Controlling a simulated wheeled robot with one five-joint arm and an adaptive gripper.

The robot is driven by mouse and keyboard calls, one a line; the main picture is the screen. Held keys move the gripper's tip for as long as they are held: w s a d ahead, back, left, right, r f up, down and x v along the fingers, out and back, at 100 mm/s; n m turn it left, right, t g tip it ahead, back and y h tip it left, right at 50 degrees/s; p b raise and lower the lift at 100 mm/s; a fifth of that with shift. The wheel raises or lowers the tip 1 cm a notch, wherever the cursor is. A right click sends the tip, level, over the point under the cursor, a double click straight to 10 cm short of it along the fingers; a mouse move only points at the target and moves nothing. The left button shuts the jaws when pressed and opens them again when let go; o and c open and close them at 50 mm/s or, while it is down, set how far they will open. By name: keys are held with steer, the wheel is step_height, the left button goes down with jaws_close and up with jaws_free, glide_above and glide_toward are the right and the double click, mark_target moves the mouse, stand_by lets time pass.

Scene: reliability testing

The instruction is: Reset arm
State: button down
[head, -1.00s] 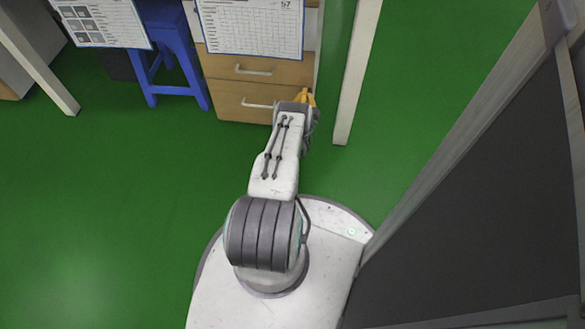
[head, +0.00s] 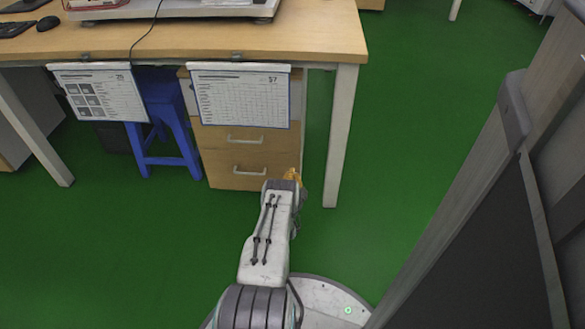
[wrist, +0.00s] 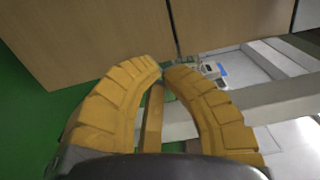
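My arm extends forward over my white base in the head view, with my gripper (head: 293,174) at its far end, in front of the wooden drawer cabinet (head: 240,143). In the wrist view my gripper (wrist: 162,71) has two curved yellow fingers whose tips meet or nearly meet. Nothing shows clamped between the tips. A narrow tan bar shows in the gap between the curved fingers; I cannot tell what it is.
A wooden desk (head: 215,38) with a metal leg (head: 342,135) stands ahead. A blue stool (head: 167,125) is under it, and paper charts (head: 240,96) hang from its edge. A dark-panelled structure (head: 470,260) stands close on the right. Green floor (head: 110,240) is open at left.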

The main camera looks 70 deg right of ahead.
steer(key=p+v, duration=0.2)
steer(key=v, duration=0.4)
steer(key=shift+a+p, duration=0.25)
steer(key=shift+p, duration=0.15)
steer(key=shift+s, duration=0.1)
